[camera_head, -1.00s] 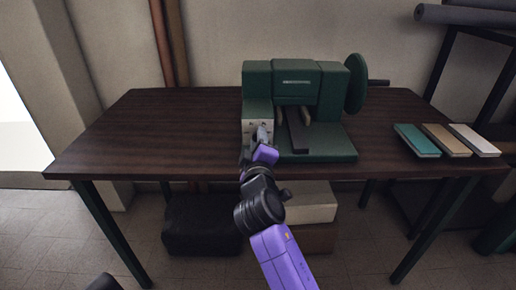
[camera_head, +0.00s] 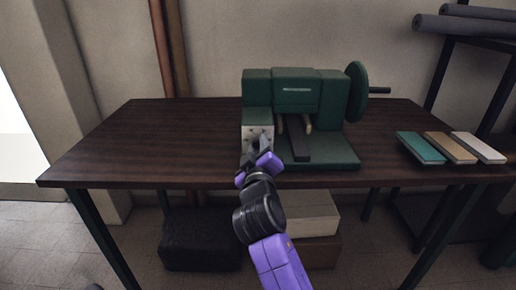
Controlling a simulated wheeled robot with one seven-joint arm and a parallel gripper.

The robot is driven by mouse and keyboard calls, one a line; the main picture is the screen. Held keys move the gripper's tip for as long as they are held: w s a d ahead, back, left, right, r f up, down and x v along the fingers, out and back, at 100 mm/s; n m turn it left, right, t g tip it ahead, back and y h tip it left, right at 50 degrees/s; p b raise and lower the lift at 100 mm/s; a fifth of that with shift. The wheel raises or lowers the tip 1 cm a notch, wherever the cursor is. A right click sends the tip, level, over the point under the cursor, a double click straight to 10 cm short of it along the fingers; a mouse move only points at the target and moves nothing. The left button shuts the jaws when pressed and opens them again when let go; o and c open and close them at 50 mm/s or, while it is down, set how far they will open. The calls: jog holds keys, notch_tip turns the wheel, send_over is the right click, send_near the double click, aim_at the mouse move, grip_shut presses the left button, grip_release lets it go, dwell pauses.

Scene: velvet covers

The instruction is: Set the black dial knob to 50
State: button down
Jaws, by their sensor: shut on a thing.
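A dark green machine (camera_head: 296,92) stands on the dark wooden table, with a pale control panel (camera_head: 257,132) on its lower left front. My gripper (camera_head: 259,148) is at this panel, reaching up from the front of the table. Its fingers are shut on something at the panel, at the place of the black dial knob. The knob itself is hidden behind the fingers, and I cannot read its setting or any scale marks.
The table (camera_head: 150,140) is clear on the left. A handwheel (camera_head: 357,91) with a handle is on the machine's right side. Teal (camera_head: 421,148), tan (camera_head: 450,147) and white (camera_head: 478,147) blocks lie at the table's right. Boxes stand beneath the table.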

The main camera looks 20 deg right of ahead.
jog(key=shift+f, duration=0.15)
jog(key=c, duration=1.1)
grip_release()
jog(key=shift+s, duration=0.1)
jog(key=v, duration=0.7)
jog(key=shift+s+a, duration=0.15)
jog(key=shift+s, duration=0.1)
